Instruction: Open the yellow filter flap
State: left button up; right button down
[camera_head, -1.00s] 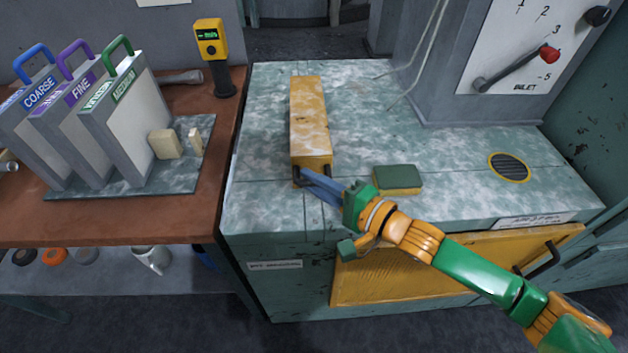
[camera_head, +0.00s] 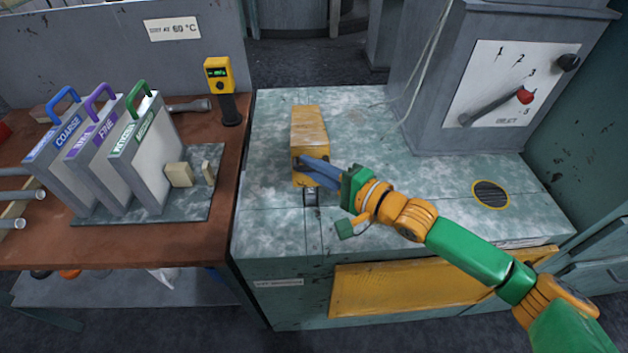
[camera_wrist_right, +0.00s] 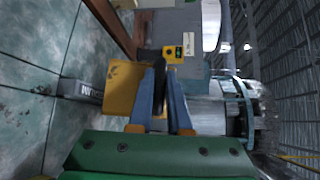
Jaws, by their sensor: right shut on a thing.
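The yellow filter flap (camera_head: 310,125) is on the marbled green bench top in the head view. Its near end is raised and the flap is tilted, with its front face showing. A dark gap with a small grey piece (camera_head: 311,196) shows below that end. My right gripper (camera_head: 308,164) is shut on the flap's handle at the near end, and its fingers hide most of the handle. In the right wrist view the flap (camera_wrist_right: 122,88) is beside the blue fingers (camera_wrist_right: 165,88), with a grey lettered piece (camera_wrist_right: 82,88) at its left. My left gripper is not in view.
Filter cassettes labelled coarse, fine and medium (camera_head: 155,165) stand on the left bench. A yellow handheld meter (camera_head: 218,75) stands behind them. A lever panel (camera_head: 510,85) is at the back right, with a round vent (camera_head: 490,194) below. The bench top around the flap is mostly clear.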

pick_arm(q)
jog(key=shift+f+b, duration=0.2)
jog(key=shift+b, duration=0.5)
pick_arm(e)
jog(key=w+r, duration=0.4)
jog(key=r, duration=0.1)
jog(key=w+r, duration=0.2)
jog(key=r, duration=0.1)
jog(key=shift+w+r, duration=0.15)
jog(key=shift+w, duration=0.05)
jog(key=c, duration=0.8)
grip_release()
jog(key=shift+s, duration=0.1)
jog(key=shift+c, duration=0.2)
